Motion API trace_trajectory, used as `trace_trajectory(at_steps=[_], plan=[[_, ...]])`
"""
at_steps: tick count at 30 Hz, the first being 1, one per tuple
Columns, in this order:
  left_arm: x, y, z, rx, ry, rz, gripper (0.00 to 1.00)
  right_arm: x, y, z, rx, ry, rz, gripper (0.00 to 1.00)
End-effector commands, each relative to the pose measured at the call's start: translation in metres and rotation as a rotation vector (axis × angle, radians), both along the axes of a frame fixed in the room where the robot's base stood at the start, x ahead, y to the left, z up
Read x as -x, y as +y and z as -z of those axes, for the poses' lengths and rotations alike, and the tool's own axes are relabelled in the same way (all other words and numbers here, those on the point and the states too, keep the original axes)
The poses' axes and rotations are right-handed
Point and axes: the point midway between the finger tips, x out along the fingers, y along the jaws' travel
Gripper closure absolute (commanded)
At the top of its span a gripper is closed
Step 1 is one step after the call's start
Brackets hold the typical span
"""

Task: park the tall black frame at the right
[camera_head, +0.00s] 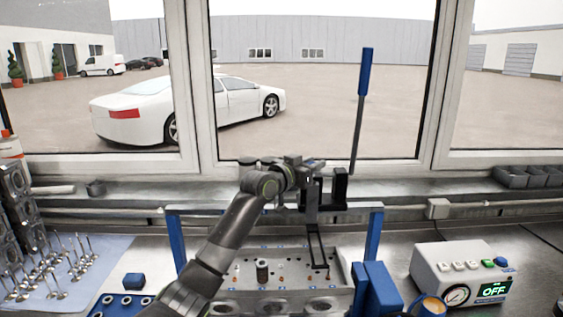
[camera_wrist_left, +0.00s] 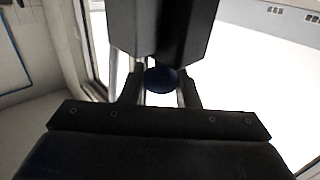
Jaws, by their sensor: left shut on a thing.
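The tall black frame (camera_head: 341,190) stands upright over the cylinder head in the head view, with a long lever ending in a blue handle (camera_head: 365,72) rising at its right. Its thin lower part (camera_head: 311,247) reaches down to the head's top; I cannot tell whether it touches. My left gripper (camera_head: 303,170) is at the frame's upper part and shut on it. In the left wrist view the fingers (camera_wrist_left: 161,88) close around a dark blue knob (camera_wrist_left: 161,79), under a large black block (camera_wrist_left: 163,30). My right gripper is not in view.
The grey cylinder head (camera_head: 240,272) sits within a blue stand (camera_head: 374,230). A white control box (camera_head: 462,272) reading OFF stands at the right, with some bare bench (camera_head: 397,255) between. Grey bins (camera_head: 528,177) stand on the sill.

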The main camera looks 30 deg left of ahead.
Motion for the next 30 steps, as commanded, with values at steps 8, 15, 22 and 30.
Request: trace_trajectory(at_steps=[8, 15, 22, 30], plan=[[-0.042, -0.070, 0.000, 0.003, 0.002, 0.004, 1.00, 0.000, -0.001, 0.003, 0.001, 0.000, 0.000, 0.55], [-0.062, -0.102, 0.000, 0.000, 0.000, 0.002, 1.00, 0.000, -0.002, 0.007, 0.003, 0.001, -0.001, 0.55], [-0.069, -0.112, 0.001, 0.000, 0.001, 0.000, 1.00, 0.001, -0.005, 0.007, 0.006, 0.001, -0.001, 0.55], [-0.069, -0.112, 0.000, 0.001, 0.000, 0.001, 1.00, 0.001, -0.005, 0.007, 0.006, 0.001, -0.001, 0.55]])
